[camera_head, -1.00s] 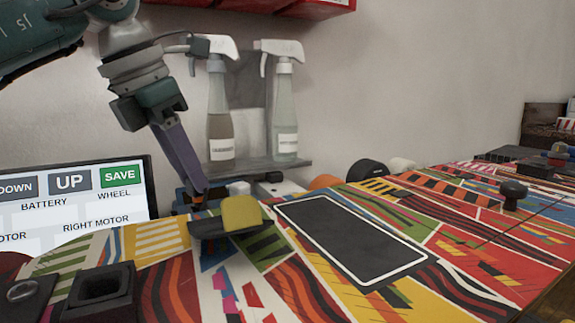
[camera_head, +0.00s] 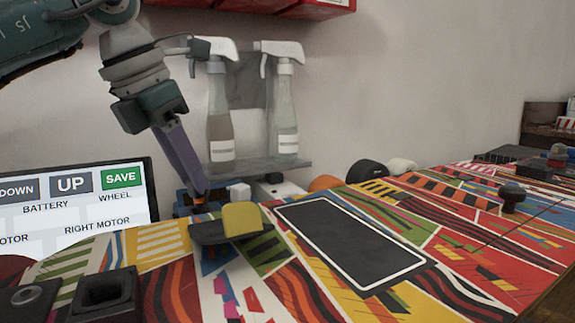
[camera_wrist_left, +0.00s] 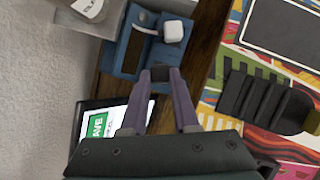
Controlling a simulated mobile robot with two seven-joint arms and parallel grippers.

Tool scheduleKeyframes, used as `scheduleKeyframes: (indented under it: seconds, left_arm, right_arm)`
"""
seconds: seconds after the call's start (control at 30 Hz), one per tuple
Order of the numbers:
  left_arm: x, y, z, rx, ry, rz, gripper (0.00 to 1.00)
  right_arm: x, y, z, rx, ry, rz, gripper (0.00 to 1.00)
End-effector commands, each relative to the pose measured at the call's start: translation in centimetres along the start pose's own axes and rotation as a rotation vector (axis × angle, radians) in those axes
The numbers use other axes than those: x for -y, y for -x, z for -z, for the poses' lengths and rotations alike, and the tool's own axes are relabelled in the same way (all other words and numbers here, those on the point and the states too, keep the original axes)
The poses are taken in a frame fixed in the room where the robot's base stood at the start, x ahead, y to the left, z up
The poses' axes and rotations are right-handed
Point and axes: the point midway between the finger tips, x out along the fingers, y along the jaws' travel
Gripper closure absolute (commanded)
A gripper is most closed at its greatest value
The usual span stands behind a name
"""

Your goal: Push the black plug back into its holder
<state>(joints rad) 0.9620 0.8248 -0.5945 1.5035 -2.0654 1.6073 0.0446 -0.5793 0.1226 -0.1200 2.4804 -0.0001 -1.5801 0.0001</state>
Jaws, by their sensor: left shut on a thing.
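My left gripper (camera_head: 198,196) reaches down behind the far edge of the colourful board. In the left wrist view its fingers (camera_wrist_left: 160,76) are closed on a small black piece (camera_wrist_left: 160,71), which looks like the black plug. A blue holder (camera_wrist_left: 124,50) lies just past the fingertips and shows partly in the head view (camera_head: 183,197). A white plug (camera_wrist_left: 173,31) sits on this holder, to the right of the black one. I cannot tell how deep the black plug sits or whether it touches the holder. My right gripper is not in view.
Two spray bottles (camera_head: 221,125) (camera_head: 284,120) stand on a shelf behind. A screen (camera_head: 80,205) is at left. The patterned board (camera_head: 170,250) fills the front, with a dark rack holding a yellow piece (camera_head: 242,218) close to the gripper.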

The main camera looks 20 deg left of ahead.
Motion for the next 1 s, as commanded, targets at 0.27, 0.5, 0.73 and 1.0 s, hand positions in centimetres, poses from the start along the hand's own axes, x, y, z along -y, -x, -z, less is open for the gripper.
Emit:
scheduleKeyframes:
  seconds: [0.27,0.5,0.73,1.0]
  left_arm:
    - [0.00,-0.01,0.01,0.000,0.000,0.000,1.00]
    - [-0.01,-0.06,0.04,-0.001,0.000,0.000,1.00]
    - [-0.01,-0.46,0.23,-0.002,0.000,0.000,1.00]
    - [-0.01,-0.77,0.36,-0.001,0.000,0.000,1.00]
  right_arm:
    - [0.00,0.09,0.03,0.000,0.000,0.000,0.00]
    - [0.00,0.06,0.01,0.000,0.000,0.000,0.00]
    - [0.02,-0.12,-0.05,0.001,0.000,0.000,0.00]
    - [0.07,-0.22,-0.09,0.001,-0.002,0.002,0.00]
